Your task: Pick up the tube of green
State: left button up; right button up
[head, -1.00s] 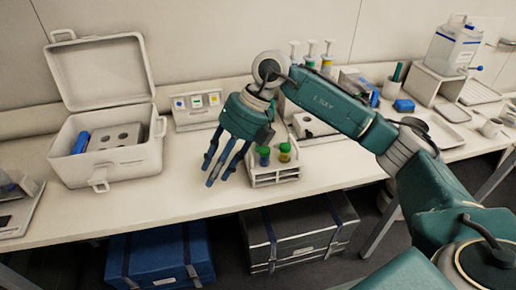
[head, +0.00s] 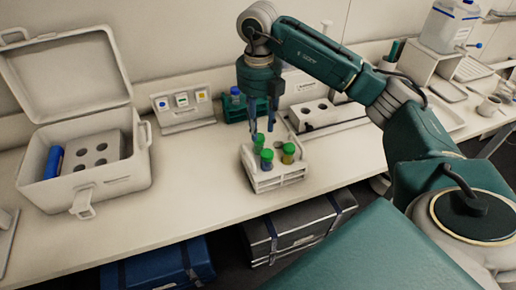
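A white rack (head: 277,180) stands near the front of the bench and holds three green-capped tubes. One tube (head: 259,143) is at the back left, with its body mostly hidden. One tube (head: 267,160) with a bluish body is at the front. One tube (head: 288,154) with a yellow-green body is at the right. My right gripper (head: 263,133) points down over the back-left tube, its fingers apart with the fingertips close to that cap. I cannot tell whether they touch it. My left gripper is not in view.
An open white cooler box (head: 103,185) stands at the left. A small panel with coloured squares (head: 182,108) and a dark green rack (head: 237,108) are behind. A white block with holes (head: 314,115) is behind right. Bench space left of the white rack is clear.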

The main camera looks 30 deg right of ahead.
aim_at(259, 137)
jog(key=shift+f, duration=0.6)
notch_tip(259, 137, down, 5)
jog(key=p, duration=0.2)
jog(key=shift+w+d+p, duration=0.15)
jog(key=shift+p, duration=0.25)
jog(key=shift+f, duration=0.1)
jog(key=shift+c, duration=1)
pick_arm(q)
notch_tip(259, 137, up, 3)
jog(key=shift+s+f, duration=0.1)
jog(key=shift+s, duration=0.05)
pick_arm(e)
grip_shut()
